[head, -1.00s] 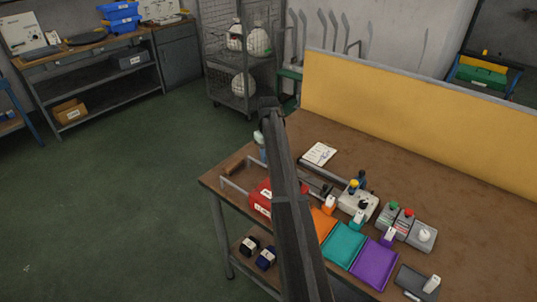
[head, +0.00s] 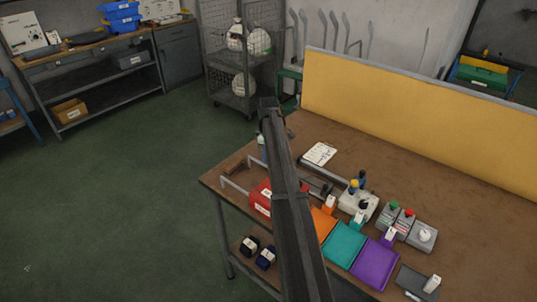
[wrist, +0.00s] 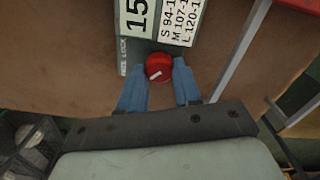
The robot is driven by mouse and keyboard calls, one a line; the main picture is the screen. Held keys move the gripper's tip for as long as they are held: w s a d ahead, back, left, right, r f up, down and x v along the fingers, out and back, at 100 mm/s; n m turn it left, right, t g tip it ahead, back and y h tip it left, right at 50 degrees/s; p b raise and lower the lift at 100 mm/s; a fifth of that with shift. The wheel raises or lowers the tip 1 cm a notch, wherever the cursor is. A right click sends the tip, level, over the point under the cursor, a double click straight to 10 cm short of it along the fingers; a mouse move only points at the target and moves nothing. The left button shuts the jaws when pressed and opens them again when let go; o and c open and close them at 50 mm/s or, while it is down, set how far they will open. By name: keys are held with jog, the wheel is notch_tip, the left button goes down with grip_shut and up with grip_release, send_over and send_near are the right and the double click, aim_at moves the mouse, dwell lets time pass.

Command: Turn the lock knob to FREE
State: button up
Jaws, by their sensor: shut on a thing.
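The red lock knob (wrist: 158,67) has a white pointer line. In the wrist view the line is tilted, running from lower left to upper right. The knob is at the lower end of a grey-green panel (wrist: 137,52) with white number labels and partly readable LOCK lettering. No FREE mark can be read. My gripper (wrist: 160,72) has its two blue fingers on either side of the knob and is shut on it. In the head view my own arm crosses the table, and I cannot make out the knob or the fingertips there.
The workbench (head: 460,215) holds a red box (head: 262,198), a teal tray (head: 343,243), a purple tray (head: 374,263), a grey box with a white knob (head: 422,236) and a paper sheet (head: 320,153). A yellow partition (head: 420,115) stands along the back. Green floor is open at left.

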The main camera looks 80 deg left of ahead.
dwell(0.4)
jog(key=o, duration=0.8)
jog(key=shift+c, duration=0.2)
jog(key=shift+r, duration=0.15)
notch_tip(320, 180, up, 14)
jog(key=shift+f, duration=0.2)
